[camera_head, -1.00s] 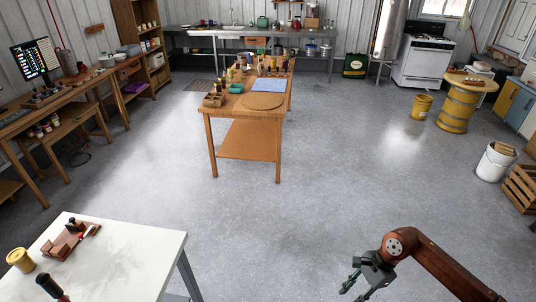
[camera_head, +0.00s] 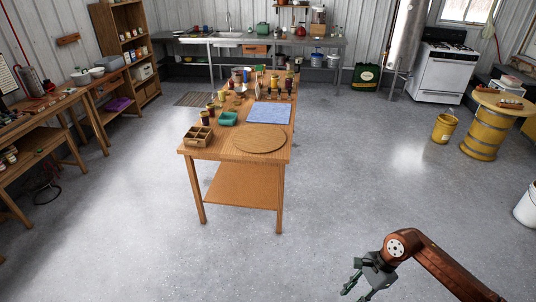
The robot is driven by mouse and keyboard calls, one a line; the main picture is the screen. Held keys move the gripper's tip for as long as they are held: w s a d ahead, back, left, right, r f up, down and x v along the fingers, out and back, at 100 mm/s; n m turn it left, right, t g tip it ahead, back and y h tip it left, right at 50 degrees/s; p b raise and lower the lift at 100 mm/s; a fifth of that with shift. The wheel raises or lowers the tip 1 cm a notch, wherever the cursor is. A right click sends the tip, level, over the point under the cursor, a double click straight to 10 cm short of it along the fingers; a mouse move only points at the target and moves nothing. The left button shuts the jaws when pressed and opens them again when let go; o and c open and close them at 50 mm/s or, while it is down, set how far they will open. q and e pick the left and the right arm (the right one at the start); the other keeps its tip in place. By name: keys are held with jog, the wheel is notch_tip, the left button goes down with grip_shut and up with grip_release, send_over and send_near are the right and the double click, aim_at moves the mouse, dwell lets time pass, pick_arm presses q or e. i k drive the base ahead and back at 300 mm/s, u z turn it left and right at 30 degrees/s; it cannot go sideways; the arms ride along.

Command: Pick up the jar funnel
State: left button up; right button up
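I cannot pick out the jar funnel for sure. Several small jars, bottles and cups stand on the far half of the wooden table (camera_head: 225,152) in the middle of the room, too small to tell apart. My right gripper (camera_head: 356,293) is at the bottom, right of centre, over the floor. Its fingers are apart with nothing between them, and it is well short of the table. My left gripper is not in view.
A yellow bucket (camera_head: 444,128) and a barrel table (camera_head: 483,135) stand right. The floor before the table is clear.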

aim_at(240, 90)
jog(key=i, duration=1.85)
jog(key=u, duration=1.8)
jog(key=i, duration=4.8)
jog(key=z, duration=2.6)
jog(key=i, duration=1.75)
